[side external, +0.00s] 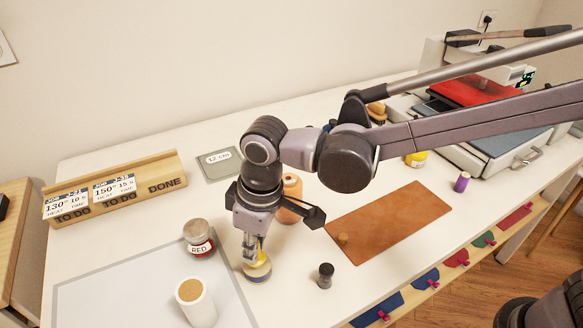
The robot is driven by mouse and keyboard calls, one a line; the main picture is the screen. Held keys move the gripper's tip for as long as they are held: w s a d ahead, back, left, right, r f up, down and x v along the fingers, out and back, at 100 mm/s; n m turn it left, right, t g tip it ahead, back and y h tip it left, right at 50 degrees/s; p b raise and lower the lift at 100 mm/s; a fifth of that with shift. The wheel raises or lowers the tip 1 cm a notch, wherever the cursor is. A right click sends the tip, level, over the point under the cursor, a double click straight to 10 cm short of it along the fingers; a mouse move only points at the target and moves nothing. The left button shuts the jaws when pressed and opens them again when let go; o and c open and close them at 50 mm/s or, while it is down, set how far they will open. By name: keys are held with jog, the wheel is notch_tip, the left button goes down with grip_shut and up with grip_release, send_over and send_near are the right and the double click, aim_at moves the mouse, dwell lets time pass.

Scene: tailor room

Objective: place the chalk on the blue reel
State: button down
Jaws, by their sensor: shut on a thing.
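My gripper (255,240) points down at the front of the table, left of the brown leather mat. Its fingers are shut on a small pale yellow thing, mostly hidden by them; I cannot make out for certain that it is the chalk. Right below the fingertips is a low round thing (257,272) with yellow and pale bands; I cannot tell whether the two touch. A dark blue thing (327,127) shows partly behind my arm at the back; I cannot tell whether it is the blue reel.
A RED jar (199,240) and a white cylinder (196,305) stand left of my gripper. A dark spool (325,276) stands to its right, and an orange spool (291,200) close behind. The leather mat (390,224) lies right. A purple spool (461,182) stands beyond it.

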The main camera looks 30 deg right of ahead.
jog(key=c, duration=1.3)
grip_release()
jog(key=shift+f, duration=0.1)
jog(key=shift+o, duration=0.2)
notch_tip(320, 180, up, 12)
jog(key=s+d, duration=0.1)
jog(key=w+d+m+t, duration=0.1)
jog(key=d+m+t, duration=0.15)
jog(key=d, duration=0.85)
jog(key=s+d+f+m+t, duration=0.1)
jog(key=s+d+f+m, duration=0.2)
jog(key=d, duration=0.8)
jog(key=s+d+f+m+t+h, duration=0.1)
jog(key=s+d+f+m+t, duration=0.1)
jog(key=d, duration=1)
notch_tip(320, 180, down, 2)
jog(key=shift+s+f+m, duration=0.25)
jog(key=shift+s+m, duration=0.5)
jog(key=shift+s, duration=0.35)
jog(key=shift+t, duration=0.25)
